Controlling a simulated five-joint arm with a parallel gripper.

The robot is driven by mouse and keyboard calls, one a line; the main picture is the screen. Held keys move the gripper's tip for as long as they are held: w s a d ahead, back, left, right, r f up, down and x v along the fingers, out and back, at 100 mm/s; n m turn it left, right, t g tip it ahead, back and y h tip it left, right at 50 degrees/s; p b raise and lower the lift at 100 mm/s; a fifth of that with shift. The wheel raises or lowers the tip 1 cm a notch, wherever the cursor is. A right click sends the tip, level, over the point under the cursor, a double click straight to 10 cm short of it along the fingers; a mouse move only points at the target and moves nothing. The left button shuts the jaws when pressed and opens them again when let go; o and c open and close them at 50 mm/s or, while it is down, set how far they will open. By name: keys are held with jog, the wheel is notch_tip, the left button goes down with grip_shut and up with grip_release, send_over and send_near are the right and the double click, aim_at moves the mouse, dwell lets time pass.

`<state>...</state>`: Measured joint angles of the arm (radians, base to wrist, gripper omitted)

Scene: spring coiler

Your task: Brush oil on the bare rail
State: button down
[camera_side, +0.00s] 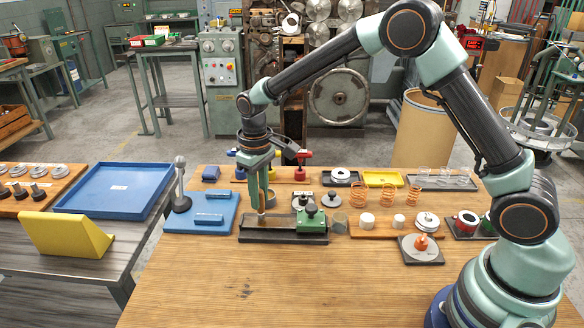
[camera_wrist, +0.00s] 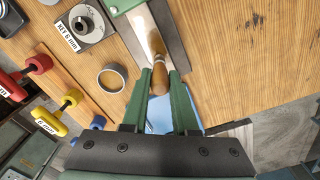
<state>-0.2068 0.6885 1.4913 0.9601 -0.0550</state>
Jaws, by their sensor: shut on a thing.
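My gripper (camera_side: 262,200) is shut on a brush with a wooden handle. In the wrist view the brush (camera_wrist: 158,78) sits between the two green fingers of my gripper (camera_wrist: 160,82), its head pointing towards the metal rail. The dark rail base (camera_side: 283,237) lies on the wooden bench with a green block (camera_side: 311,220) at its right end. The brush tip (camera_side: 262,212) is low over the left part of the rail; I cannot tell if it touches. The rail (camera_wrist: 170,30) shows a brownish sheen near the brush head in the wrist view.
Left of the rail is a blue mat (camera_side: 228,222) with blue blocks and a grey post (camera_side: 181,190). Right of it stand a grey cup (camera_side: 339,222), copper springs (camera_side: 358,194) and white cylinders (camera_side: 367,220). Colour-handled tools stand behind. The bench front is clear.

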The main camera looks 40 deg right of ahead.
jog(key=shift+w+a+r, duration=0.1)
jog(key=shift+w+a, duration=1.15)
jog(key=shift+a, duration=0.1)
jog(key=shift+r, duration=0.15)
notch_tip(320, 180, up, 7)
dwell(0.7)
dwell(0.6)
jog(key=s+d+f, duration=0.1)
jog(key=s+d, duration=0.6)
jog(key=d, duration=0.1)
jog(key=shift+s+a+f, duration=0.1)
jog(key=shift+s+f, duration=0.05)
jog(key=shift+f, duration=1.25)
jog(key=shift+s+a+f, duration=0.1)
jog(key=shift+f, duration=1.3)
jog(key=shift+f, duration=0.45)
